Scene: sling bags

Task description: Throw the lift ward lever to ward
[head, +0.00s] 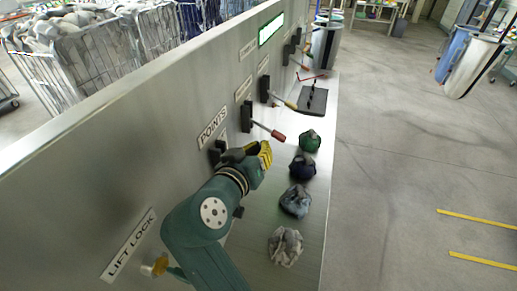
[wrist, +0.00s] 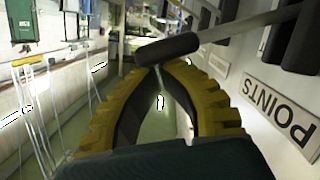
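My gripper (head: 264,154) is beside the grey panel, near the POINTS label (head: 212,128). In the wrist view its yellow-and-black fingers (wrist: 160,68) come together at the tips with nothing visibly held between them. A dark lever handle (wrist: 167,48) lies crosswise at the tips; whether they touch it is unclear. Its rod runs to a black bracket by the upside-down POINTS label (wrist: 279,105). Further along the panel are a red-handled lever (head: 278,136) and a tan-handled lever (head: 290,105). Their labels are too small to read, so I cannot tell which is the ward lever.
Below the panel, a ledge carries a green bundle (head: 310,141), a dark blue one (head: 302,166), a grey-blue one (head: 295,201) and a grey one (head: 285,246). A black tray (head: 313,100) lies beyond. The LIFT LOCK label (head: 129,245) is near left. Open floor lies right.

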